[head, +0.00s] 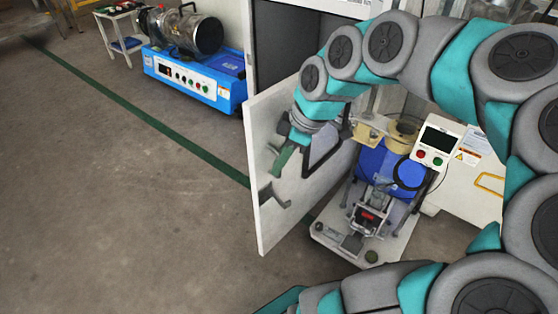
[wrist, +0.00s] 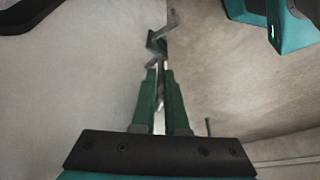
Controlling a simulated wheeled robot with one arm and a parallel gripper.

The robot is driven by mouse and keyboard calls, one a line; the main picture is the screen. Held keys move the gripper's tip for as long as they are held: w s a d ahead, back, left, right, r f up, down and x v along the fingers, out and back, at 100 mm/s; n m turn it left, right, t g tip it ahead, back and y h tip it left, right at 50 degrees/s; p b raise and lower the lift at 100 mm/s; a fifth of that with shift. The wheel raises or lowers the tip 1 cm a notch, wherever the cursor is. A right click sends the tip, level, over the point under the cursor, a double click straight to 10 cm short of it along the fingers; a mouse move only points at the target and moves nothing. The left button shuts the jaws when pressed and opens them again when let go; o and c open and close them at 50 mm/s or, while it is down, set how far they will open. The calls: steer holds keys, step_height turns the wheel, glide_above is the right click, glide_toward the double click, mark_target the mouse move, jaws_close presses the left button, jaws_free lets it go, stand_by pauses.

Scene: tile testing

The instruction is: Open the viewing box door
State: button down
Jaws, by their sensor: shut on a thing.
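The viewing box (head: 249,45) stands at the top middle of the head view, with a dark opening in its front. Its door (head: 262,222) is a pale flat panel that stands swung out from the box, toward the camera. My gripper (head: 276,172) is at the door's face, near its free edge, with its green fingers pointing down. In the wrist view, my gripper (wrist: 159,70) is closed on a thin metal handle (wrist: 158,42) beside the pale door face (wrist: 75,80). The part of the handle between the fingers is mostly hidden.
A machine with a blue drum (head: 378,160) stands on a pale base just right of the door. A blue machine (head: 193,78) and a small white table (head: 118,32) are at the top left. The floor (head: 120,200) left of the door is clear, with a green line across it.

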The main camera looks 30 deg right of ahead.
steer(key=c, duration=0.9)
jaws_free()
steer(key=shift+a, duration=0.1)
steer(key=shift+c, duration=0.2)
steer(key=shift+r, duration=0.1)
steer(key=p+v, duration=0.1)
steer(key=v, duration=0.6)
steer(key=shift+r, duration=0.3)
steer(key=shift+s, duration=0.1)
